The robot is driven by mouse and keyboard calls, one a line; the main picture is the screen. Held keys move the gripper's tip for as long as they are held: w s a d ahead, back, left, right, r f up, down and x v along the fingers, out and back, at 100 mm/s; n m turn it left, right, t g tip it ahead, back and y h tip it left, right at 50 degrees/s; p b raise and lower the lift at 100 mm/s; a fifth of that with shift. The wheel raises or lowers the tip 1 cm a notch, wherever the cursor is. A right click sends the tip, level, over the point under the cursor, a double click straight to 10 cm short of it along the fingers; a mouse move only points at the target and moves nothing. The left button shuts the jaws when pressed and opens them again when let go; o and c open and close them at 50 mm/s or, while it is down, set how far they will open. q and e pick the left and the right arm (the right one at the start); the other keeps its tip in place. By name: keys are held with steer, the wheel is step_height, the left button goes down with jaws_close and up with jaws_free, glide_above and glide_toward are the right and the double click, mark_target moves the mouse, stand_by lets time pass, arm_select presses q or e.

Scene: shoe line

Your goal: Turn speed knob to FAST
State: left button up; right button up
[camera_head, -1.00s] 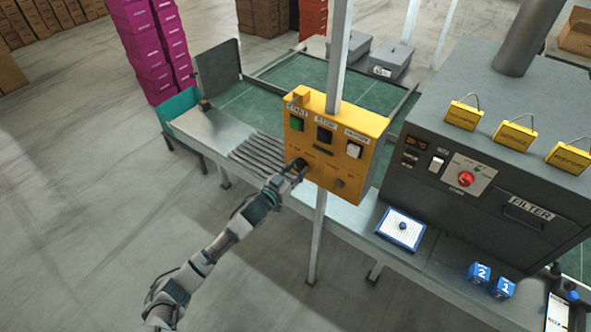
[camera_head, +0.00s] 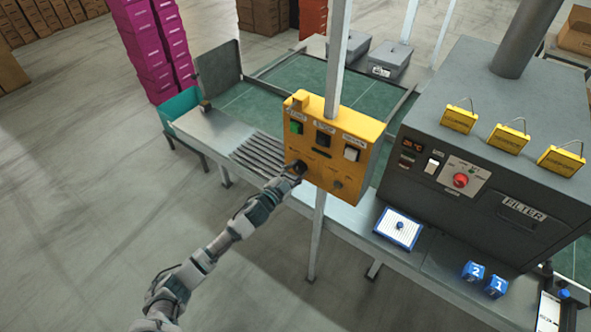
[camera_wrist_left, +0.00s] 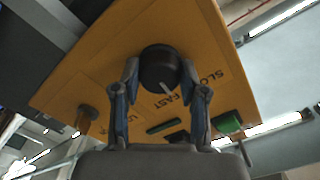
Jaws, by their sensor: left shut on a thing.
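The speed knob (camera_wrist_left: 160,66) is round and black with a white pointer line, on the yellow control panel (camera_head: 352,128). In the left wrist view, FAST and SLOW labels are printed beside it. The pointer line is directed toward the FAST lettering, close to the gap between the two labels. My left gripper (camera_wrist_left: 160,78) is shut on the knob, one finger on each side. In the head view, the left gripper (camera_head: 298,168) is at the panel's lower left and hides the knob. My right gripper is not in view.
A grey filter machine (camera_head: 480,150) with a red knob is at the right. Open floor lies at the left.

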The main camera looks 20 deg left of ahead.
arm_select(q)
steer(key=m+p, duration=0.1)
steer(key=m, duration=0.4)
steer(key=shift+r+m, duration=0.15)
steer(key=shift+m, duration=0.25)
stand_by(0.3)
steer(key=o, duration=1)
steer(key=shift+c, duration=0.2)
steer(key=shift+o, duration=0.9)
steer(key=shift+w+f, duration=0.1)
steer(key=shift+f, duration=0.1)
steer(key=v, duration=1.2)
steer(key=shift+w+f, duration=0.1)
